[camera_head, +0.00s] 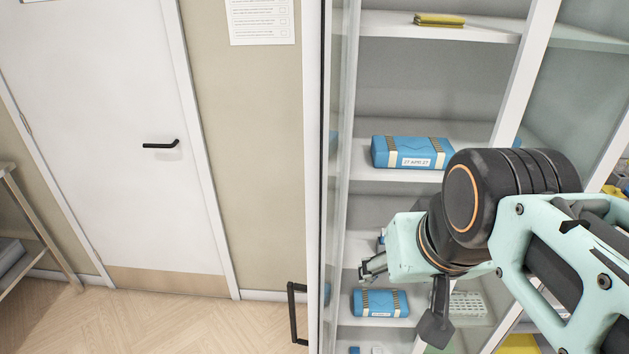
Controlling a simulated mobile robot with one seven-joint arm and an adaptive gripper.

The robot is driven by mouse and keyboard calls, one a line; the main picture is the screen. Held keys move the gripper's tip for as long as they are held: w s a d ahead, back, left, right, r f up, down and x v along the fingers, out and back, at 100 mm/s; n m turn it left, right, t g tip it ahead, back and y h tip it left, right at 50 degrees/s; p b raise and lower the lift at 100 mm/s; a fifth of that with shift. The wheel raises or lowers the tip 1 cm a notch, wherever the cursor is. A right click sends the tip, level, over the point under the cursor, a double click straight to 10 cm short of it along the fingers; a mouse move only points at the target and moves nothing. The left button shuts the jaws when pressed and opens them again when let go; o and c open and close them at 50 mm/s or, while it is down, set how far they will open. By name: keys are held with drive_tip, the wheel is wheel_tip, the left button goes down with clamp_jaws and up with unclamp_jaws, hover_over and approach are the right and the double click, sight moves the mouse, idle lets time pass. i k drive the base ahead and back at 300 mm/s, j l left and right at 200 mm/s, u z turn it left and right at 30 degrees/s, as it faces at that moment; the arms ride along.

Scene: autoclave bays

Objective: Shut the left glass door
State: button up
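The left glass door (338,200) stands open at the cabinet's left side and shows almost edge-on, with a pale frame and a dark edge strip. Its black bar handle (293,313) sticks out on the left, outer side, low in the picture. My gripper (372,268) is on the right, inner side of the door, in front of the shelves, with its fingers pointing left toward the glass. I cannot tell whether the fingertips touch the door or how far apart they are. My gripper is not on the handle.
The cabinet shelves (400,187) hold blue wrapped packs (410,152) and a folded yellow cloth (439,19). A closed white room door (110,120) is at the left, with a metal rack (30,220) at the far left. The wood floor (180,315) left of the handle is clear.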

sight(328, 104)
drive_tip(key=k+j+z, duration=0.2)
drive_tip(key=j, duration=0.15)
drive_tip(key=j+z, duration=0.15)
drive_tip(key=j, duration=0.15)
drive_tip(key=j+z, duration=0.4)
drive_tip(key=j, duration=0.5)
drive_tip(key=k+j, duration=0.1)
drive_tip(key=j, duration=0.25)
drive_tip(key=k+j+u, duration=0.1)
drive_tip(key=j, duration=0.2)
drive_tip(key=i+l, duration=0.1)
drive_tip(key=l, duration=0.2)
drive_tip(key=i+l+z, duration=0.1)
drive_tip(key=l, duration=0.15)
